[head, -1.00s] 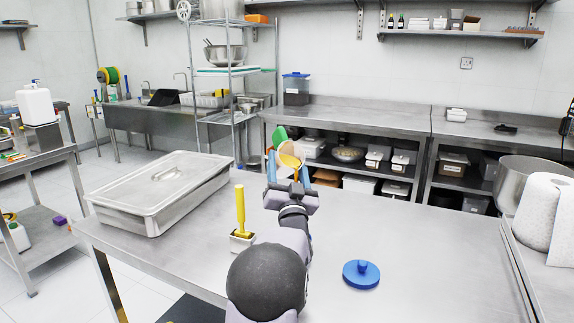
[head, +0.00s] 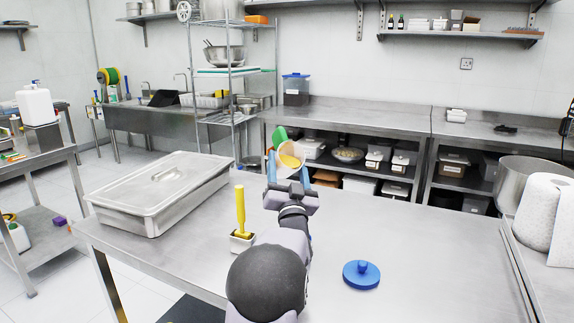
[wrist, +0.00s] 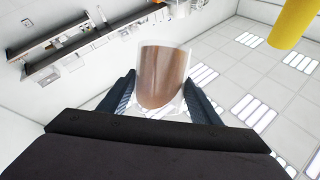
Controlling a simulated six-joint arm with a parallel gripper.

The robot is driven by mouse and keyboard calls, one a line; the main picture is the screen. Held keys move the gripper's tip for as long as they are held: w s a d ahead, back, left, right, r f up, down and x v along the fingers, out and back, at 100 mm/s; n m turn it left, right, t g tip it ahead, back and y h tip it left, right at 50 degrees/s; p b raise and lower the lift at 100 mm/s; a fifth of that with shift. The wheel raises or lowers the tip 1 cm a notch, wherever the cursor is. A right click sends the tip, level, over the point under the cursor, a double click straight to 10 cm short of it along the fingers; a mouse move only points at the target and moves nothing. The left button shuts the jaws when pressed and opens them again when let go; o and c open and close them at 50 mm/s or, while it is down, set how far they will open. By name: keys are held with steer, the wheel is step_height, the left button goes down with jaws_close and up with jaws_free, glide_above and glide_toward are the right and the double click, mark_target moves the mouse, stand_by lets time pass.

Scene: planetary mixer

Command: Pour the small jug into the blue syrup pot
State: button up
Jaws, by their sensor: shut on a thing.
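My gripper (head: 289,174) is shut on the small jug (head: 289,156), held above the far part of the steel table. The jug looks pale and tilted, with yellow inside its mouth in the head view. In the wrist view the jug (wrist: 165,75) sits between the fingers (wrist: 160,100), see-through with a brown filling. A blue round lid with a knob (head: 361,273) lies on the table to the right of my arm. The blue syrup pot is not clearly seen; only a blue sliver (head: 309,238) shows beside my arm, which may hide it.
A yellow-handled tool (head: 240,212) stands in a small white holder left of my arm. A lidded steel pan (head: 160,190) is at the left of the table. A paper roll (head: 548,212) and steel bowl (head: 530,182) stand at the right.

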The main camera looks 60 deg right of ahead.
steer(key=shift+f+m+h+b, duration=0.2)
steer(key=shift+m+h+b, duration=0.35)
steer(key=shift+b, duration=2.15)
stand_by(1.2)
steer(key=shift+h+b, duration=0.35)
steer(key=shift+b, duration=1.25)
stand_by(2.3)
steer(key=shift+r, duration=0.1)
